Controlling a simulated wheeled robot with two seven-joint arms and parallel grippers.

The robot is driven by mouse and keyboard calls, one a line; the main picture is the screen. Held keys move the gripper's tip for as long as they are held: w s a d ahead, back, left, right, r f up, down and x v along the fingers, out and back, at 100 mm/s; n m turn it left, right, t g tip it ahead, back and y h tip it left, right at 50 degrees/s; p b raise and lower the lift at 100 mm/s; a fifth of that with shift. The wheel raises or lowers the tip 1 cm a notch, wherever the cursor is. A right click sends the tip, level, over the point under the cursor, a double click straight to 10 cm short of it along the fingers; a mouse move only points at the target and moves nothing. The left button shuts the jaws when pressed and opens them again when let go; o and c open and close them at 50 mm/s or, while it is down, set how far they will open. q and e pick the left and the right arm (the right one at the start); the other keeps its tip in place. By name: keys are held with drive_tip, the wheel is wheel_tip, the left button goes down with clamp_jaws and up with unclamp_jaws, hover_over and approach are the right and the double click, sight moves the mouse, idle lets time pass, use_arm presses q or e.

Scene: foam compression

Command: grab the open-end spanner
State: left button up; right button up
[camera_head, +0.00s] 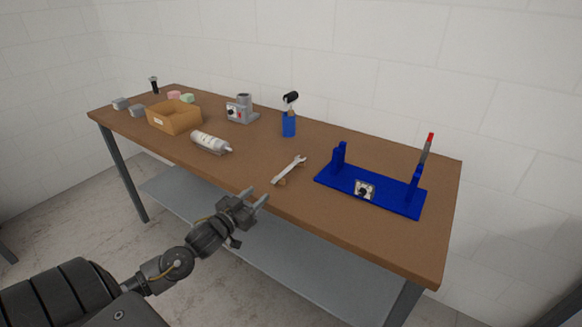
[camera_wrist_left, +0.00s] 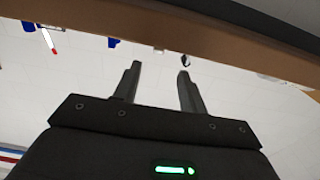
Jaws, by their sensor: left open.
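The open-end spanner (camera_head: 290,169) is silver-grey and lies diagonally near the front edge of the brown workbench, in the middle of the head view. Small tan pieces show under or beside it. My left gripper (camera_head: 257,196) is open and empty. It is in front of the bench's front edge, to the lower left of the spanner and apart from it. In the left wrist view both fingers of the gripper (camera_wrist_left: 160,72) show spread apart with nothing between them. I cannot make out the spanner for certain there. My right gripper is not in view.
The workbench (camera_head: 375,240) has a grey shelf below. A blue fixture (camera_head: 370,193) stands right of the spanner. A white-grey cylinder (camera_head: 210,142) lies to its left. A blue holder (camera_head: 289,126), a grey device (camera_head: 242,110) and a cardboard box (camera_head: 174,117) stand farther back.

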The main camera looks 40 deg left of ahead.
sight(272, 183)
use_arm(q)
drive_tip(key=shift+w, duration=1.4)
drive_tip(key=w+p, duration=0.1)
drive_tip(key=w, duration=0.4)
drive_tip(key=shift+w+d+p, duration=0.1)
drive_tip(key=shift+p, duration=0.25)
drive_tip(key=shift+c, duration=0.3)
clamp_jaws()
